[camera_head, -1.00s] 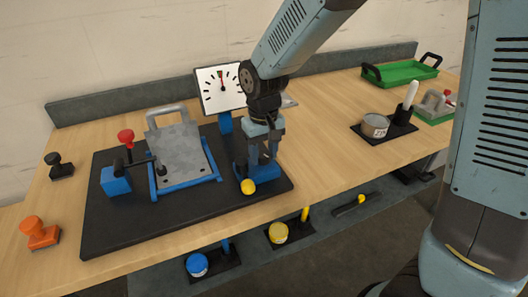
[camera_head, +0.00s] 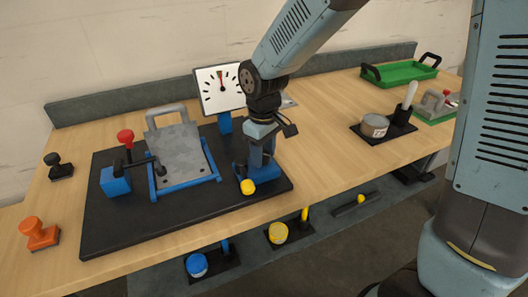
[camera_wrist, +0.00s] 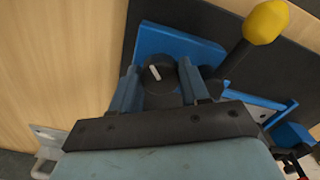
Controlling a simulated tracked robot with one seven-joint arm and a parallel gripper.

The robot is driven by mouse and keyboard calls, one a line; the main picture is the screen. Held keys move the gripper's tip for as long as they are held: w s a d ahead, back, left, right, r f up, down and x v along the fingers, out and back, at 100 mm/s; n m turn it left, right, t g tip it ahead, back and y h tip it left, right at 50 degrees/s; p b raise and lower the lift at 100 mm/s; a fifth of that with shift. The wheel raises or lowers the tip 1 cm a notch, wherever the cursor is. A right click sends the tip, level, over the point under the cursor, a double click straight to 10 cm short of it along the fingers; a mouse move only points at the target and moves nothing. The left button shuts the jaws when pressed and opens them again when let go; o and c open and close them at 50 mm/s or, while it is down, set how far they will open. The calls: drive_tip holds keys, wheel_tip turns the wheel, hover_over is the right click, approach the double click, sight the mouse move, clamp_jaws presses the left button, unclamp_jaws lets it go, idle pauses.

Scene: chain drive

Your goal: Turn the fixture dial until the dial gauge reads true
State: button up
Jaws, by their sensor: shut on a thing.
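The dial (camera_wrist: 160,76) is a round black knob with a white pointer mark, set on a blue block (camera_wrist: 180,45). My gripper (camera_wrist: 159,84) is shut on the dial, one finger on each side, as the wrist view shows. In the head view my gripper (camera_head: 257,160) points down over the blue block and hides the dial. The dial gauge (camera_head: 208,90) has a white face with black ticks and a small coloured mark at the top. Its needle points almost straight up, near that mark; the exact reading is too small to tell.
A yellow-knobbed lever (camera_head: 248,187) stands close by my gripper. A grey plate (camera_head: 180,155) in a blue frame and a red-knobbed clamp (camera_head: 125,138) share the black base (camera_head: 120,230). A can (camera_head: 374,126) and a green tray (camera_head: 400,73) stand right. Bare table lies between.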

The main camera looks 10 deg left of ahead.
sight(264, 154)
drive_tip(key=shift+w+d, duration=0.1)
drive_tip(key=o, duration=0.8)
wheel_tip(264, 154, up, 14)
drive_tip(key=shift+f, duration=0.1)
idle(0.3)
drive_tip(key=s+d+r+m+t, duration=0.2)
drive_tip(key=s+d+m, duration=0.1)
drive_tip(key=d, duration=0.7)
drive_tip(key=s+d+r+m+t, duration=0.1)
drive_tip(key=s+d+m, duration=0.3)
drive_tip(key=d, duration=0.6)
drive_tip(key=s+d+r+m+t, duration=0.2)
drive_tip(key=s+d+r+m, duration=0.1)
drive_tip(key=d, duration=0.7)
drive_tip(key=shift+s+d+r+m+t, duration=0.15)
drive_tip(key=shift+s+m, duration=0.1)
drive_tip(key=shift+m, duration=0.2)
drive_tip(key=shift+s+d+r+m+t, duration=0.1)
drive_tip(key=shift+s+m+t, duration=0.1)
drive_tip(key=shift+m, duration=0.25)
